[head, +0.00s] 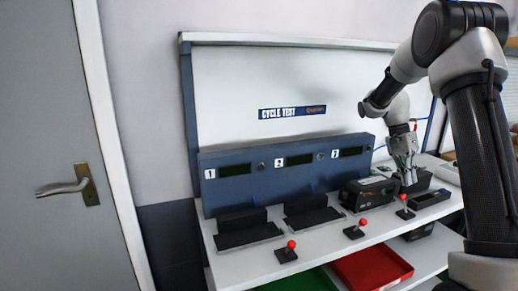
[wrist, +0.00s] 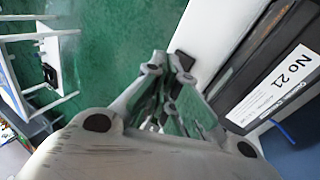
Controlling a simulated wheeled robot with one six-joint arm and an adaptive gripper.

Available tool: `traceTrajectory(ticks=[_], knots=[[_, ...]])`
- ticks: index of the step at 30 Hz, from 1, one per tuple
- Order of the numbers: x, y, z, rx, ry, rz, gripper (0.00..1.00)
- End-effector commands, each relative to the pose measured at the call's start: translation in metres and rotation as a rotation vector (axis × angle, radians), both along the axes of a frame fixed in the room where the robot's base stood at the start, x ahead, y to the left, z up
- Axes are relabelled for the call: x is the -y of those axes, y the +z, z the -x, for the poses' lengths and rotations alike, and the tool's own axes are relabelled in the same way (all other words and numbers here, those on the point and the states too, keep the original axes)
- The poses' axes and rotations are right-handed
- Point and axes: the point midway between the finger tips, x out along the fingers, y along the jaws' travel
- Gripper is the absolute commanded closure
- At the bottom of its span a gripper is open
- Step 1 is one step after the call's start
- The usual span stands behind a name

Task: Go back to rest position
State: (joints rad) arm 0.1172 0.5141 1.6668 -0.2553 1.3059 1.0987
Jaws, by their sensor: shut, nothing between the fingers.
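My gripper (head: 408,180) points down over the right part of the white bench (head: 310,245) in the head view. It is close to a black positioner box (head: 369,193) at station 3, on the box's right side; I cannot tell whether they touch. In the wrist view my gripper (wrist: 168,62) is shut with nothing held, and its tips are near the bench edge. A black box with a white "No 21" label (wrist: 285,88) lies to the right of the fingers there.
A blue panel (head: 285,170) numbered 1 to 3 stands behind two empty black cradles (head: 248,235). Red-knobbed levers (head: 287,252) line the bench front. A red bin (head: 372,268) sits below. A door (head: 50,150) is at left. Green floor (wrist: 110,45) shows beside the bench.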

Motion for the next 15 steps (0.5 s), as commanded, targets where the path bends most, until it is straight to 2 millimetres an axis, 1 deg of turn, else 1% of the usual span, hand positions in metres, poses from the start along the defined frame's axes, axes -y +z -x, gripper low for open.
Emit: traceTrajectory(ticks=[1,3,5,6,8,9,11,12,14,15], knots=[[-0.01,0.01,0.019,0.007,0.13,-0.068,1.0],[-0.026,0.023,0.048,0.028,0.33,-0.162,1.0],[-0.038,0.035,0.073,0.052,0.484,-0.221,1.0],[-0.046,0.042,0.089,0.072,0.577,-0.251,1.0],[-0.057,0.052,0.115,0.106,0.705,-0.285,1.0],[-0.064,0.057,0.131,0.131,0.782,-0.301,1.0],[-0.074,0.064,0.156,0.168,0.883,-0.314,1.0],[-0.08,0.068,0.173,0.194,0.94,-0.317,1.0],[-0.088,0.072,0.197,0.235,1.012,-0.316,1.0],[-0.093,0.074,0.212,0.264,1.049,-0.31,1.0]])
